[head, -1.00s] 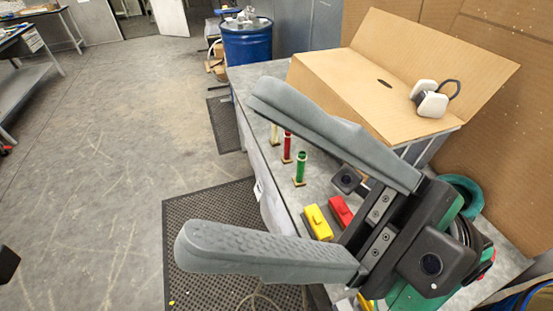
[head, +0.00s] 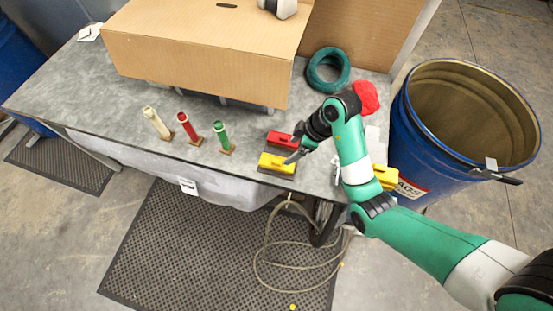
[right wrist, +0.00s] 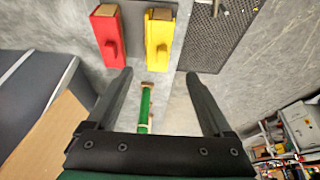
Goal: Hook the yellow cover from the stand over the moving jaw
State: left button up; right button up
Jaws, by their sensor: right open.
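The yellow cover (head: 277,164), a block with a raised knob, sits near the table's front edge in the head view. It also shows at the top of the right wrist view (right wrist: 158,45). A similar red cover (head: 281,139) lies just behind it. My right gripper (head: 297,154) is beside the yellow cover at its right end. In the right wrist view its fingers (right wrist: 158,76) are apart and empty, with the cover beyond the tips. I cannot make out the moving jaw; my arm hides part of the table's right end. My left gripper is out of view.
White, red and green (head: 222,136) upright tubes stand left of the covers. A large cardboard box (head: 190,65) fills the back. A teal ring (head: 328,68) lies behind my arm. Another yellow piece (head: 385,178) shows beside my arm. A blue drum (head: 425,150) stands right.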

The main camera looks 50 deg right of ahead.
aim_at(277, 160)
jog(key=b+x, duration=0.2)
jog(key=x, duration=0.4)
jog(key=shift+a, duration=0.15)
jog(key=shift+w+a+f, duration=0.1)
jog(key=shift+w+f, duration=0.05)
jog(key=shift+w, duration=0.1)
jog(key=b+x, duration=0.3)
jog(key=x, duration=0.2)
jog(key=shift+w, duration=0.1)
grip_shut()
